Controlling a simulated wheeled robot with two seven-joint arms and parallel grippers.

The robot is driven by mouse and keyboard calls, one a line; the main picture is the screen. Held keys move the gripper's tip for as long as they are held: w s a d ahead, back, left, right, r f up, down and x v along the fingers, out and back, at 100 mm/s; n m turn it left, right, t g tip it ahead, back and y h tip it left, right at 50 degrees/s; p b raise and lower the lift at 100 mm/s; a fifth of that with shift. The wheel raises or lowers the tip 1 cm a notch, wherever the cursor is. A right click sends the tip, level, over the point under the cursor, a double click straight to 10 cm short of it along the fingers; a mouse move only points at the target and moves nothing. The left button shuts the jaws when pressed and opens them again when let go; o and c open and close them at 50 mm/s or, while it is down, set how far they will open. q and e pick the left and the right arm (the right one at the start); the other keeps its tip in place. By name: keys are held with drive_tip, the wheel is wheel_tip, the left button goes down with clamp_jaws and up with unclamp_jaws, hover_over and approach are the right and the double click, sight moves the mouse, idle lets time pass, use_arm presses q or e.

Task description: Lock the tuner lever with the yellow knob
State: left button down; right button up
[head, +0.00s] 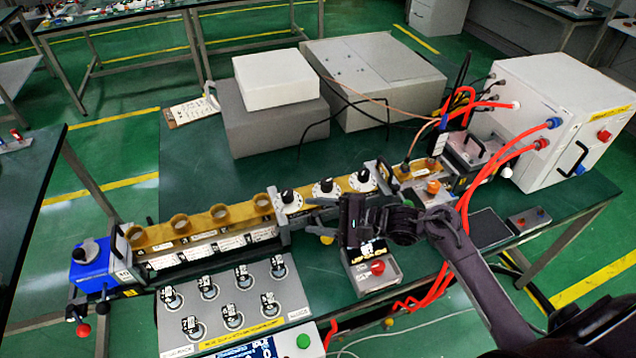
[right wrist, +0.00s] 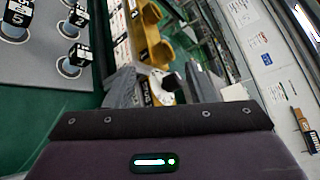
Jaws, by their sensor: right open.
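The brass waveguide tuner section carries white dials (head: 323,187) with black knobs. A small yellow knob (head: 327,239) shows below this section, just under my right gripper (head: 318,213). Its lever is mostly hidden by the gripper. My right gripper is open, with its fingers pointing left in the head view, close to the tuner's front side. Whether a finger touches the lever cannot be told. In the right wrist view the two grey fingers (right wrist: 158,88) are apart, with part of the waveguide beyond them; the yellow knob is not clear there. My left gripper is not in view.
A box with a red button (head: 377,268) stands below my right gripper. A white cabinet (head: 561,120) with red cables stands at the right. A blue unit (head: 95,265) ends the waveguide.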

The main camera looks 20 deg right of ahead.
wheel_tip(320, 180, up, 12)
drive_tip(key=shift+f, duration=0.25)
drive_tip(key=shift+s, duration=0.1)
